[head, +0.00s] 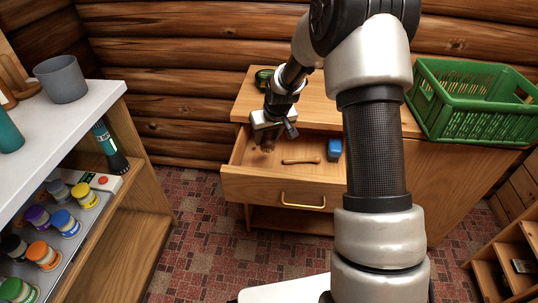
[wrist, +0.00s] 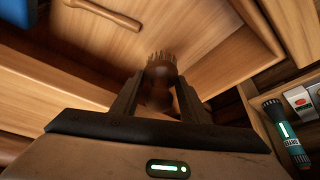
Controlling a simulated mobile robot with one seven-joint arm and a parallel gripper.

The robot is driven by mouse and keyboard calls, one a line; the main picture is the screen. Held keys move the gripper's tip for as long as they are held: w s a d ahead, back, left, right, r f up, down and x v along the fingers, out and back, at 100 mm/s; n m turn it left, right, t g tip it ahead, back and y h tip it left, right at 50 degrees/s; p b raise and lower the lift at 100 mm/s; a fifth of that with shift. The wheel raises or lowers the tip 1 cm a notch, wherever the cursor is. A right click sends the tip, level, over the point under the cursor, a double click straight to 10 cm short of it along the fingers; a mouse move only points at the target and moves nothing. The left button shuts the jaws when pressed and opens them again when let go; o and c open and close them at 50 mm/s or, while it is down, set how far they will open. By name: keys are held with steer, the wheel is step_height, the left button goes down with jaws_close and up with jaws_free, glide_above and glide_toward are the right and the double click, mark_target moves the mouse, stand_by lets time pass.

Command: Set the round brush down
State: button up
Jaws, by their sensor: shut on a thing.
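My gripper (head: 267,136) is above the left part of an open wooden drawer (head: 255,188). In the wrist view my gripper (wrist: 158,97) is shut on the round brush (wrist: 160,74), a brown wooden piece with bristles at its far end. In the head view the brush (head: 267,148) shows only as a small dark shape below the fingers. Whether it touches the drawer floor I cannot tell.
In the drawer lie a wooden stick-like tool (head: 301,161) and a blue block (head: 334,150), right of my gripper. A green crate (head: 470,105) stands on the cabinet top. A flashlight (head: 110,148) and paint jars (head: 63,220) are on the left shelves.

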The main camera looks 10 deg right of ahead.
steer(key=shift+f+b, duration=0.65)
steer(key=shift+f, duration=2.65)
steer(key=shift+f, duration=0.2)
steer(key=o, duration=1)
steer(key=shift+o, duration=0.2)
